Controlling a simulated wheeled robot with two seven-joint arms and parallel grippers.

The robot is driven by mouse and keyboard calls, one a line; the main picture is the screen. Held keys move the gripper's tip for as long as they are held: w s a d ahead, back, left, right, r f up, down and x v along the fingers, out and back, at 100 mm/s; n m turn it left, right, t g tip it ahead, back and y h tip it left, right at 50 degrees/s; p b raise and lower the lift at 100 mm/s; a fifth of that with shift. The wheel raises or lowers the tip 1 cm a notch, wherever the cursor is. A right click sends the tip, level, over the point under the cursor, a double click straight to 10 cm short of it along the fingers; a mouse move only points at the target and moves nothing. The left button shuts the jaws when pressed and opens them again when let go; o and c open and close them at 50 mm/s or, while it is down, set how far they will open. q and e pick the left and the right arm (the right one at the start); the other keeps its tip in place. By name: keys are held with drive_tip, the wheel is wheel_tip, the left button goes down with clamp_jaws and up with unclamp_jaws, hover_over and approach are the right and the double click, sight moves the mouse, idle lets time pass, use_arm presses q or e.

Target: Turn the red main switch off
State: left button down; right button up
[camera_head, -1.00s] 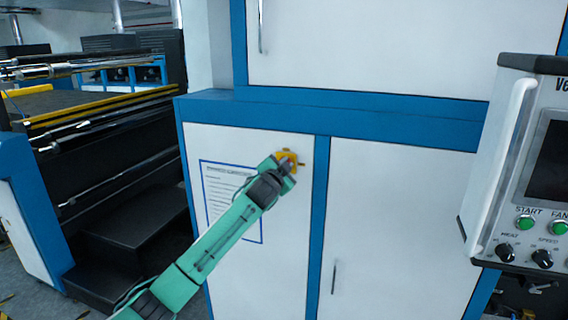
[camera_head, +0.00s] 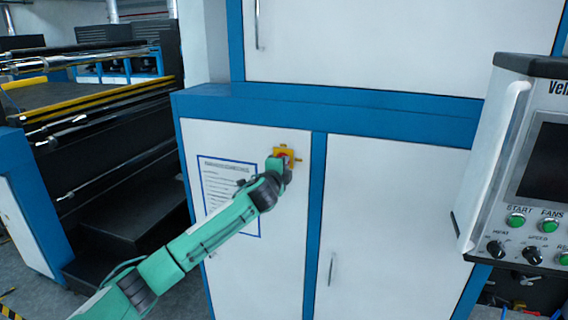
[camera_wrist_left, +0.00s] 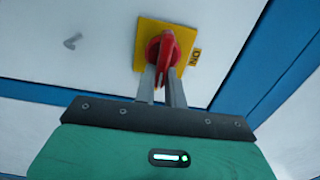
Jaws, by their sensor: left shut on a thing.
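The red main switch (camera_wrist_left: 166,48) is a red knob on a square yellow plate (camera_wrist_left: 147,34), on the white cabinet door. An "ON" mark (camera_wrist_left: 194,57) shows at the plate's right edge in the left wrist view. My left gripper (camera_wrist_left: 163,72) is shut on the red knob, one finger on each side. In the head view the yellow plate (camera_head: 291,151) shows at the door's upper right, and my left gripper (camera_head: 282,162) covers part of the switch. My right gripper is not in view.
A framed notice (camera_head: 212,172) is on the same door, behind my left arm. A blue ledge (camera_head: 330,113) juts out above the doors. A control panel (camera_head: 530,160) with a screen and green buttons stands at the right. Black steps (camera_head: 118,248) and rollers are at the left.

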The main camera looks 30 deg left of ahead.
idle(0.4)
use_arm(q)
drive_tip(key=c, duration=1.5)
unclamp_jaws()
drive_tip(key=shift+o, duration=0.2)
drive_tip(key=shift+s+f, duration=0.1)
drive_tip(key=b+v, duration=0.6)
drive_tip(key=v, duration=0.7)
drive_tip(key=shift+s+d, duration=0.2)
drive_tip(key=shift+s, duration=0.05)
